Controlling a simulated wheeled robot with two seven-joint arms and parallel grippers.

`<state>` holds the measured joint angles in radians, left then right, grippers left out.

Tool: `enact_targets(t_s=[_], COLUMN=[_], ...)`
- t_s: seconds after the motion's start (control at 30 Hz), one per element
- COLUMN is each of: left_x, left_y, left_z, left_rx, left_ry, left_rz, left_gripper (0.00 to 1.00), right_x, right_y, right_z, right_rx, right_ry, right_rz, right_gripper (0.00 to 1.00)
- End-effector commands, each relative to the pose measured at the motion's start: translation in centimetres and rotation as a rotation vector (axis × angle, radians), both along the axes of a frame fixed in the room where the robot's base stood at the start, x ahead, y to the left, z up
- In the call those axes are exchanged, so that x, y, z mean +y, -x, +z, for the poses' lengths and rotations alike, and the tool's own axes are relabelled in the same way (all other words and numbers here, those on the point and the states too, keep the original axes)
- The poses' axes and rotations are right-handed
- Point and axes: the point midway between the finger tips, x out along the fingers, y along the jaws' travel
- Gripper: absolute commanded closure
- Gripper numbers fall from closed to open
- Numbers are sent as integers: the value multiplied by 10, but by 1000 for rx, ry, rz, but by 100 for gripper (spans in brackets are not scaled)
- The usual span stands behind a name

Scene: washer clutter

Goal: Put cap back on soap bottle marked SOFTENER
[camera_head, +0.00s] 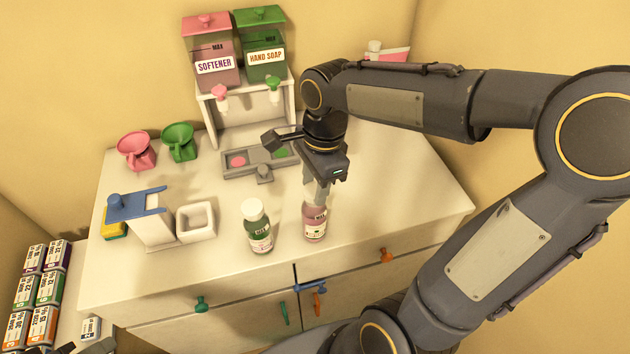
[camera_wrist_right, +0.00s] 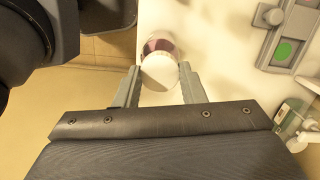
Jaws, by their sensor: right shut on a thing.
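The pink soap bottle (camera_head: 315,224) with a white label stands upright near the front of the white counter; its label is too small to read. My right gripper (camera_head: 318,188) points down right above it. The gripper is shut on a white cap, which shows between the fingers in the right wrist view (camera_wrist_right: 160,73). The pink bottle (camera_wrist_right: 160,44) shows just beyond the cap there. The cap is over or at the bottle's neck; I cannot tell whether it is seated.
A green bottle (camera_head: 259,235) with a white cap stands close on the left. Behind are a grey tray (camera_head: 235,172) and the pink SOFTENER (camera_head: 209,50) and green HAND SOAP (camera_head: 262,48) dispensers. A white cup (camera_head: 196,222) stands left. The counter's right side is clear.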

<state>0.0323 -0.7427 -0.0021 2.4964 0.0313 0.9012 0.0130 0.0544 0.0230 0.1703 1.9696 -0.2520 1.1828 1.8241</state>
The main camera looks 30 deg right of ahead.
Motion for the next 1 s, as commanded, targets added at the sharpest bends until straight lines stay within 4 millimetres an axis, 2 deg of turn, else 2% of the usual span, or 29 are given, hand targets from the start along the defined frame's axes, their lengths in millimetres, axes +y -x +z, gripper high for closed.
enact_targets(t_s=[1.0], left_x=[0], left_y=[0], left_z=[-3], left_rx=[0], left_ry=[0], left_rz=[0], left_gripper=[64], right_x=[0], right_y=[0], right_z=[-5], right_rx=[0], right_ry=[0], right_rz=[0], right_gripper=[84])
